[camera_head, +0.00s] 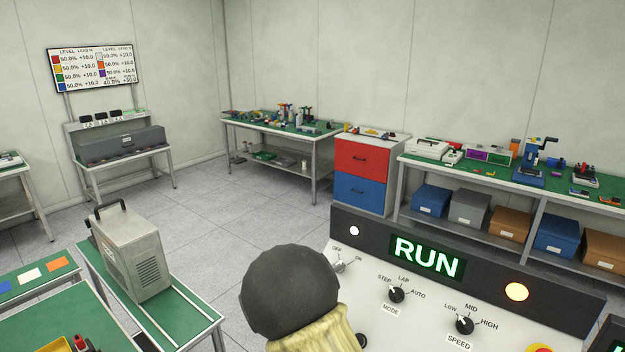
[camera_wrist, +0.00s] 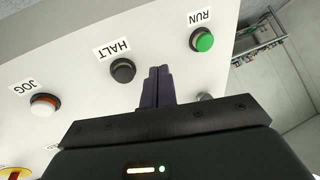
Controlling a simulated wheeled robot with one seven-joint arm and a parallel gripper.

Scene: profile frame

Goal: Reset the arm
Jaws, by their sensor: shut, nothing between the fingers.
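My gripper (camera_wrist: 159,72) shows in the wrist view with its two dark fingers together and nothing between them. The fingertips point at a white control panel (camera_wrist: 75,75), between the black HALT button (camera_wrist: 123,70) and the green RUN button (camera_wrist: 202,39). I cannot tell whether they touch the panel. The labels appear upside down. In the head view the fingers are not seen; a dark rounded part, likely of my arm, stands in front of the console (camera_head: 375,320).
The console has a lit RUN display (camera_head: 428,257), an orange lamp (camera_head: 516,292), a MODE knob (camera_head: 396,294) and a SPEED knob (camera_head: 464,324). A grey metal box (camera_head: 135,255) stands on a green-topped bench at left. Workbenches line the walls; the middle floor (camera_head: 215,215) is clear.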

